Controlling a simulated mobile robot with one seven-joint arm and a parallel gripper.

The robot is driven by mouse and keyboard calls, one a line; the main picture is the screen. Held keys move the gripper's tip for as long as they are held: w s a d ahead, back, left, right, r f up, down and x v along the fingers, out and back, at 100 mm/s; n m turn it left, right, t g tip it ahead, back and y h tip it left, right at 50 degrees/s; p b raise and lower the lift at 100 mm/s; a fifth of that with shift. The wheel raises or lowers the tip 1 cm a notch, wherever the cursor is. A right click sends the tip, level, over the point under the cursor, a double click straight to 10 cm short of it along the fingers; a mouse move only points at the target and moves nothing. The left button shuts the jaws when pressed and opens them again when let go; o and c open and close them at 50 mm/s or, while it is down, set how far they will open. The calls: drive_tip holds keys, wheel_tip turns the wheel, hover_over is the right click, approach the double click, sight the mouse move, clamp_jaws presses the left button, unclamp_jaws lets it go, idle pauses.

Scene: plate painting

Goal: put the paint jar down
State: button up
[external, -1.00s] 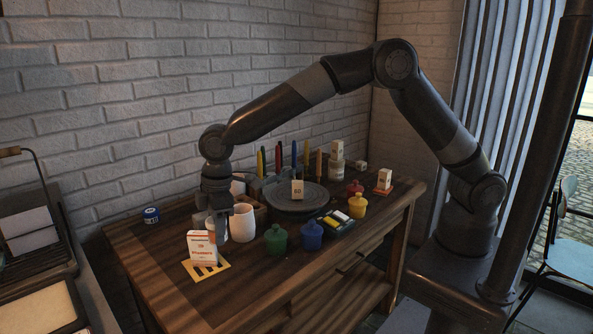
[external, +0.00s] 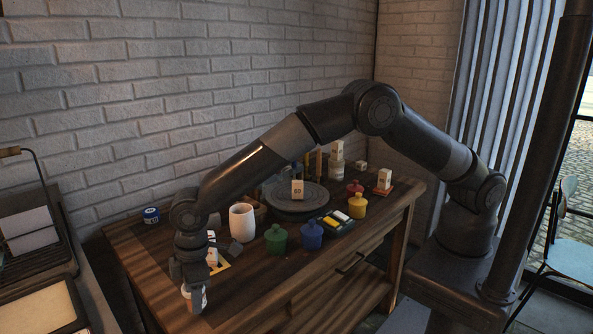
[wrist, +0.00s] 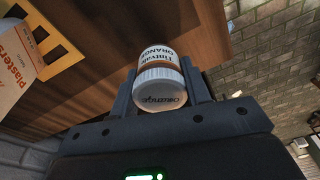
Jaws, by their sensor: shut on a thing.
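A white paint jar (external: 194,299) with an orange-marked label is held in my gripper (external: 193,284) over the near left part of the wooden table. I cannot tell whether the jar's base touches the tabletop. In the wrist view the jar (wrist: 160,87) sits between both fingers of my gripper (wrist: 163,78), and its label reads "ORANGE". My gripper is shut on it and hides part of its body in the external view.
Behind my gripper lies a yellow slotted holder (external: 222,266) with a plasters box (wrist: 14,62), partly hidden by my arm. A white cup (external: 242,222), green pot (external: 276,239) and blue pot (external: 312,235) stand to the right. The table's (external: 240,290) near right part is bare.

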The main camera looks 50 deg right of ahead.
drive_tip(key=shift+f, duration=1.2)
drive_tip(key=shift+f, duration=0.15)
drive_tip(key=o, duration=1)
drive_tip(key=r, duration=0.4)
drive_tip(key=d+r, duration=0.1)
drive_tip(key=r, duration=0.7)
drive_tip(key=shift+s+d+r, duration=0.1)
drive_tip(key=shift+s+d, duration=0.1)
